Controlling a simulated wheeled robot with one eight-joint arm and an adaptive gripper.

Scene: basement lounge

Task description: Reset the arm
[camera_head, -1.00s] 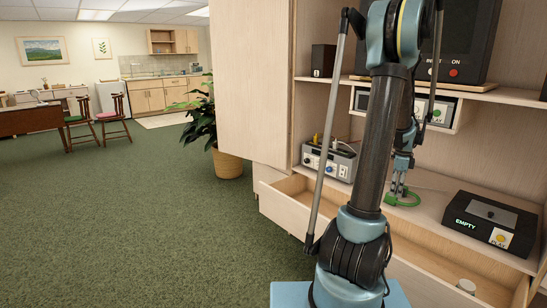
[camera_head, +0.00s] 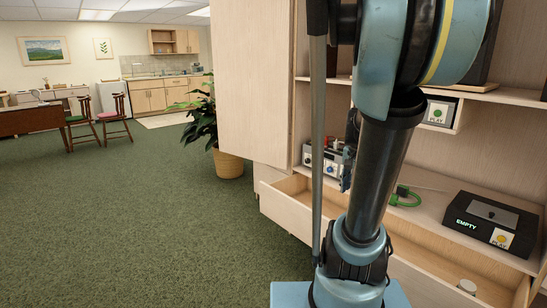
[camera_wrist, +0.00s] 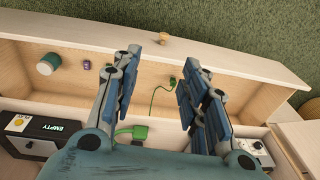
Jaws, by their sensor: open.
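My gripper (camera_wrist: 160,68) is open and empty, its two fingers spread over the open drawer in the wrist view. In the head view my gripper (camera_head: 348,165) is mostly hidden behind my arm. A green curved object (camera_head: 405,197) lies on the cabinet's lower shelf, apart from my fingers. It also shows near the base of the fingers in the wrist view (camera_wrist: 135,132). My arm stands folded in front of the cabinet, its upper joint large and close to the head camera.
The drawer (camera_head: 290,192) is pulled out and holds a green-and-white jar (camera_wrist: 48,63), a purple item (camera_wrist: 87,65) and a green-corded piece (camera_wrist: 172,82). A black box marked EMPTY (camera_head: 490,222) and a grey device (camera_head: 320,160) flank the shelf. Carpet at left is clear.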

